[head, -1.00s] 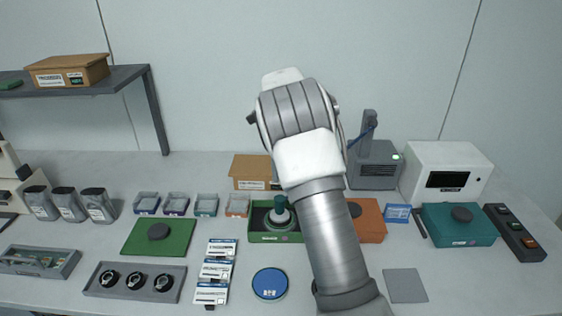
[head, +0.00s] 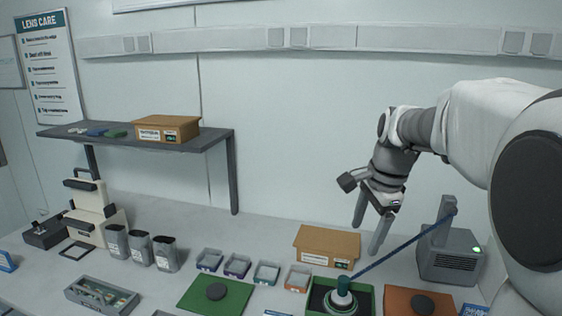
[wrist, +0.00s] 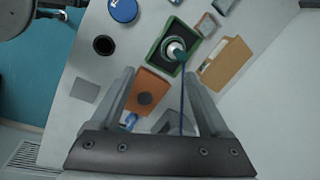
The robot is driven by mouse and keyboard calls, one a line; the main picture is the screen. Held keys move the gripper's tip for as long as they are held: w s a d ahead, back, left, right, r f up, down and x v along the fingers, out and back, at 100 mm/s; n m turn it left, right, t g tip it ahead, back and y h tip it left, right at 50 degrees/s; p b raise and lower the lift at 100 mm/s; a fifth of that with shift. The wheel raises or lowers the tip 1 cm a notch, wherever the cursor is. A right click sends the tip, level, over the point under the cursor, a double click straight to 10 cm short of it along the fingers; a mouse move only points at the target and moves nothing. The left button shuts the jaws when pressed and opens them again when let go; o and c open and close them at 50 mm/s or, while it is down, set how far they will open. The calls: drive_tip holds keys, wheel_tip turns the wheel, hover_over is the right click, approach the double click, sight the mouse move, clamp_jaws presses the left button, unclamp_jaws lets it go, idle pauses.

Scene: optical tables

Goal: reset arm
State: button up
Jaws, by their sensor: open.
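My gripper (head: 367,236) hangs in the air over the back of the table in the head view, fingers pointing down. It is open and nothing is between its fingers. In the wrist view my gripper (wrist: 158,75) has its two fingers spread apart above the table. My arm reaches in from the right of the head view, bent at the elbow. Below the fingers are a cardboard box (head: 327,243) and a green-rimmed tray (head: 366,306) holding a white and green tool (head: 343,292). A blue cable (head: 400,246) runs from the tool to a grey unit.
The grey unit (head: 450,265) stands at the right, near my arm. An orange pad (head: 396,301) and a green pad (head: 200,297) flank the tray. A wall shelf (head: 150,142) with its support is at the left. The air left of my gripper is clear.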

drive_tip(key=s+a+f+n+t, duration=0.1)
drive_tip(key=s+n, duration=0.6)
drive_tip(key=s, duration=0.4)
drive_tip(key=s+a+n+t+h, duration=0.1)
drive_tip(key=s+a+n+t, duration=0.1)
drive_tip(key=s+n, duration=0.6)
drive_tip(key=s, duration=0.4)
drive_tip(key=shift+f, duration=0.4)
